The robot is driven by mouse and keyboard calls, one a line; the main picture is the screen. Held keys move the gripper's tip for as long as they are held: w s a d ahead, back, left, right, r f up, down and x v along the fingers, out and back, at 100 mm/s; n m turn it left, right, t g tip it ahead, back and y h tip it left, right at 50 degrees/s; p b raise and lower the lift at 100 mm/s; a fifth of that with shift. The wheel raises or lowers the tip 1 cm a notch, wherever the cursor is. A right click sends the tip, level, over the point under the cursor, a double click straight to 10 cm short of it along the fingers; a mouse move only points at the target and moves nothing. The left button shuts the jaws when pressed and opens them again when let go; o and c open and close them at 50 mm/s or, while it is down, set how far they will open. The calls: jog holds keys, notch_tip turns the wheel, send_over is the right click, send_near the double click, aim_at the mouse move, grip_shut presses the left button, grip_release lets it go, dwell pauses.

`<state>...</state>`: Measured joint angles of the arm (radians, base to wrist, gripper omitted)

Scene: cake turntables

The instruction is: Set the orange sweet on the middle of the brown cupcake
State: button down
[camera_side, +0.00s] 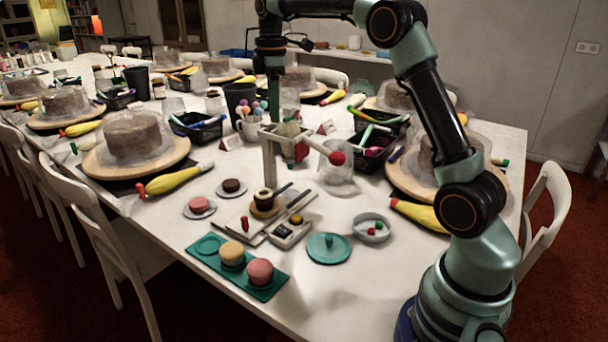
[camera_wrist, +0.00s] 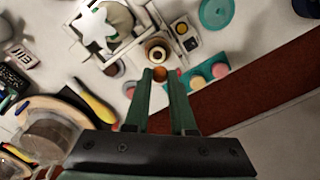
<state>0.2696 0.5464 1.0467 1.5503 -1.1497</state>
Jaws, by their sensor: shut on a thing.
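My gripper (camera_wrist: 160,74) is shut on a small round orange sweet (camera_wrist: 160,75), held at its fingertips in the wrist view. In the side view, my gripper (camera_side: 274,100) points down above and behind the small stand, and the sweet cannot be made out there. A brown cupcake (camera_side: 265,196) with a pale ring on top sits on a small wooden stand. In the wrist view the cupcake (camera_wrist: 157,49) shows just beyond the fingertips, with a dark middle, apart from the sweet. Another dark brown cake (camera_side: 232,185) sits on a white plate to the left.
A white frame with a red-knobbed arm (camera_side: 337,158) rises beside the stand. A teal tray (camera_side: 210,246) holds a tan and a pink cake. A pink cake (camera_side: 199,204) lies on a plate. A teal lid (camera_side: 328,248) and a bowl of small sweets (camera_side: 371,229) are at right.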

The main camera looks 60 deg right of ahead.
aim_at(264, 195)
jog(key=shift+n, duration=0.6)
jog(key=w+a+f, duration=0.1)
jog(key=f, duration=1.2)
jog(key=w+a+f, duration=0.1)
jog(key=f, duration=0.5)
jog(key=shift+w+a+f, duration=0.3)
jog(key=shift+a+f, duration=0.05)
jog(key=shift+f, duration=0.15)
jog(key=c, duration=0.8)
grip_release()
jog(key=shift+o, duration=0.2)
